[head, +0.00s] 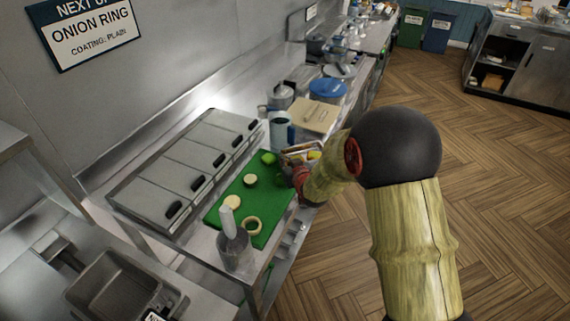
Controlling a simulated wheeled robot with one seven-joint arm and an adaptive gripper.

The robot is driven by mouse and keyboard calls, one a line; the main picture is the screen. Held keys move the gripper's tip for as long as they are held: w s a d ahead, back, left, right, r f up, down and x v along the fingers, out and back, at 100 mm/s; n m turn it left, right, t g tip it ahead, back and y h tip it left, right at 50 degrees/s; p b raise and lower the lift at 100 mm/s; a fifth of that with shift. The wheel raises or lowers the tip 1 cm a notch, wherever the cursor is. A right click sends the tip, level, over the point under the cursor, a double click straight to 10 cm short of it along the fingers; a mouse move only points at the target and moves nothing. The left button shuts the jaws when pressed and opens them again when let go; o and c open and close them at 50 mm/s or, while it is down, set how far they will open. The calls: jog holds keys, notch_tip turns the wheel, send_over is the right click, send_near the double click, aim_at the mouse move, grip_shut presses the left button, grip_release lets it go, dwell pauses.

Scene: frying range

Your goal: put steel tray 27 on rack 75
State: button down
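I cannot read a number 27 or 75 anywhere, so I cannot tell which thing is steel tray 27 or rack 75. My arm reaches in from the right, and my gripper (286,173) is small and dark at the far right edge of the green board. The arm and wrist partly hide it, and its fingers are too small to tell open from shut. Just beyond it is a small container (303,153) with coloured contents; I cannot tell whether they touch. A grey rectangular basin or pan (112,287) is at the lower left.
The green cutting board (222,219) holds an onion ring, cut pieces and a green round item. A metal container with a utensil (235,252) stands at its near end. Lidded steel bins (165,190) line the wall side. A blue-lidded pot (327,89) stands beyond. Wooden floor at right is open.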

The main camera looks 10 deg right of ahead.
jog(key=shift+f, duration=0.15)
jog(key=shift+f, duration=0.2)
jog(key=c, duration=2)
grip_release()
jog(key=shift+c, duration=0.2)
